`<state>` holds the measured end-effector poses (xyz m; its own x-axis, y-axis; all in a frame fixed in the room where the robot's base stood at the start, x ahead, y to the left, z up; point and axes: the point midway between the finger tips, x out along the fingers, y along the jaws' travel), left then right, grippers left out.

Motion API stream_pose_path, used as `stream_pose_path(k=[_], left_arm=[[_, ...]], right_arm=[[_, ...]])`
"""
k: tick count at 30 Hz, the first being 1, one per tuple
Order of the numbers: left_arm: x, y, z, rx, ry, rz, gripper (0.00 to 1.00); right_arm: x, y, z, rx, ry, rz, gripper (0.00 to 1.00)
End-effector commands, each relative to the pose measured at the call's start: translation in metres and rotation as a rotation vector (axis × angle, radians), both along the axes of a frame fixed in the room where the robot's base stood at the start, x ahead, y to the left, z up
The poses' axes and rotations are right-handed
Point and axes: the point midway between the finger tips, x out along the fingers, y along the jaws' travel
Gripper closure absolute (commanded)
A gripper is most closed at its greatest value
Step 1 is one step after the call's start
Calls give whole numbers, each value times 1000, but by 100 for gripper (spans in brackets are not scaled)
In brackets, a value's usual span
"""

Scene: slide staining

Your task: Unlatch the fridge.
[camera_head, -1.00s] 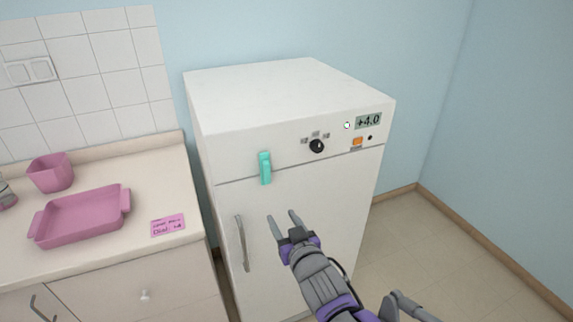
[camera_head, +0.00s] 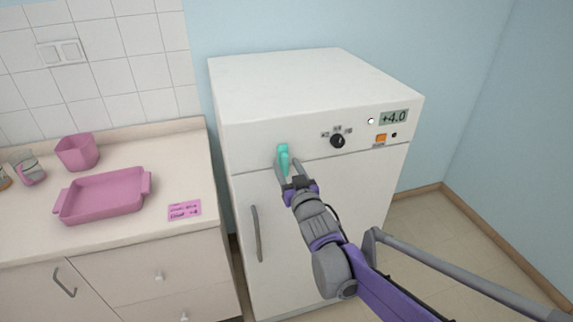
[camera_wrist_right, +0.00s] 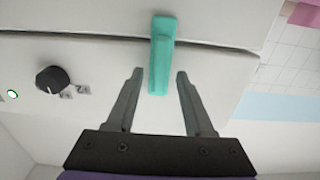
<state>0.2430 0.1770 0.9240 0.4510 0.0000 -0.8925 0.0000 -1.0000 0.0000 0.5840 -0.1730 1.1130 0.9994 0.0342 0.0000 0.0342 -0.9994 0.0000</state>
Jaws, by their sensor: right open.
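The white fridge (camera_head: 260,105) stands against the blue wall, its door closed. A teal latch (camera_head: 283,152) sits across the seam between the top panel and the door, upright. It also shows in the right wrist view (camera_wrist_right: 160,60), lying across the dark seam. My right gripper (camera_head: 286,168) is open at the latch. In the right wrist view its two fingers (camera_wrist_right: 159,74) point at the latch, one on each side of its lower end, with gaps on both sides. The lower part of the latch is partly hidden by the fingers in the head view. My left gripper is not in view.
A grey door handle (camera_head: 257,234) is on the fridge door, left of my right arm. A black knob (camera_head: 338,141), an orange switch (camera_head: 381,139) and a +4.0 display (camera_head: 394,117) are on the top panel. A counter with a pink tray (camera_head: 103,207) stands left.

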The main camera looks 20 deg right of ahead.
Motion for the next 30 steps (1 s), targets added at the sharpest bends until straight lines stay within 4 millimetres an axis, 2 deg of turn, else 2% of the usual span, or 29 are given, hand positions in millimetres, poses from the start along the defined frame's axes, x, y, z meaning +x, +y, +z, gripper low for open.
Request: stream_pose_path(k=[3,12,14,21,30], left_arm=[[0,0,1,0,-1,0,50],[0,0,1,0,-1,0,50],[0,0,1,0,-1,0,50],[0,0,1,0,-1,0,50],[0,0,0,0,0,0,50]], right_arm=[[9,0,0,-1,0,0,48],[11,1,0,0,1,0,48],[11,1,0,0,1,0,55],[11,0,0,0,1,0,98],[11,0,-1,10,1,0,100]])
